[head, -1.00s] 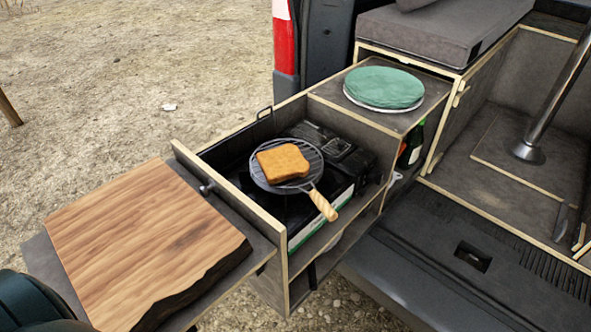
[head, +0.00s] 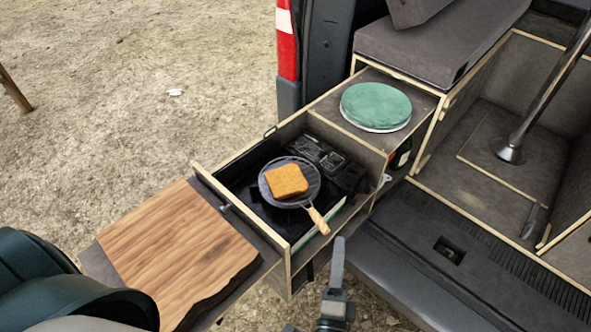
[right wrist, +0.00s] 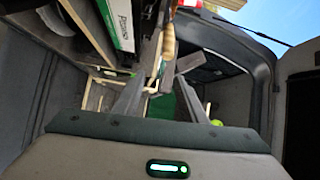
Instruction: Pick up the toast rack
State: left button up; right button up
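The toast rack (head: 309,187) is a round dark wire-mesh disc with a wooden handle (head: 318,219). It lies on the camp stove in the pulled-out drawer, its handle pointing toward the drawer's front right side. A slice of toast (head: 286,181) lies on the mesh. My right gripper (head: 337,250) is below and right of the handle, outside the drawer, apart from the rack. In the right wrist view its two fingers (right wrist: 160,95) stand apart with nothing held, and the wooden handle (right wrist: 168,42) shows beyond them. My left gripper is out of view.
The black camp stove (head: 254,198) sits inside the drawer, whose wooden walls (head: 240,214) surround it. A wooden board (head: 175,245) lies in front. A green round lid-like item (head: 376,105) sits on the counter behind. The van floor (head: 420,240) is right.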

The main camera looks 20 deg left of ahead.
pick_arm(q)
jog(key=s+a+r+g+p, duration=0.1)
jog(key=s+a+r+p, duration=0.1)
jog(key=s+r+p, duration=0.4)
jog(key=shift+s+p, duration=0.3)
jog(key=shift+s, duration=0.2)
pick_arm(e)
jog(key=s+a+r+m+g, duration=0.3)
jog(key=s+r+m+g, duration=0.2)
jog(key=s+r, duration=0.2)
jog(key=shift+s+a+r, duration=0.4)
jog(key=shift+s, duration=0.85)
jog(key=b, duration=0.6)
send_near(313, 219)
jog(key=x, duration=0.3)
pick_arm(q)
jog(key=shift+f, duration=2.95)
pick_arm(e)
jog(key=shift+w+a+f, duration=0.2)
jog(key=shift+w+f, duration=0.05)
jog(key=shift+w, duration=0.2)
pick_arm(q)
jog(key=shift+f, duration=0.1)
